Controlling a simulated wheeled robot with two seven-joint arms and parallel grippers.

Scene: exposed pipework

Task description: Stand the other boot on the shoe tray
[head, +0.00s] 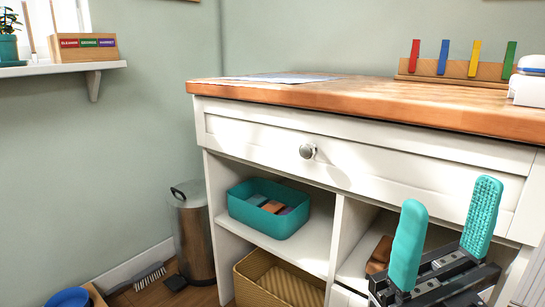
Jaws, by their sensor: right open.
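No boot and no shoe tray can be made out in the head view. My right gripper (450,195) is at the lower right, in front of the white cabinet, with its two teal fingers pointing up and spread apart. Nothing is between the fingers. A brown object (378,254) sits in the cabinet's right compartment, partly hidden behind the gripper; I cannot tell what it is. My left gripper is not in view.
The white cabinet (255,130) has a wooden top, a knobbed drawer and open shelves. A teal bin (262,222) and a woven basket (262,288) occupy its left side. A metal pedal bin (192,235), a brush (148,277) and a blue object (68,298) are at lower left.

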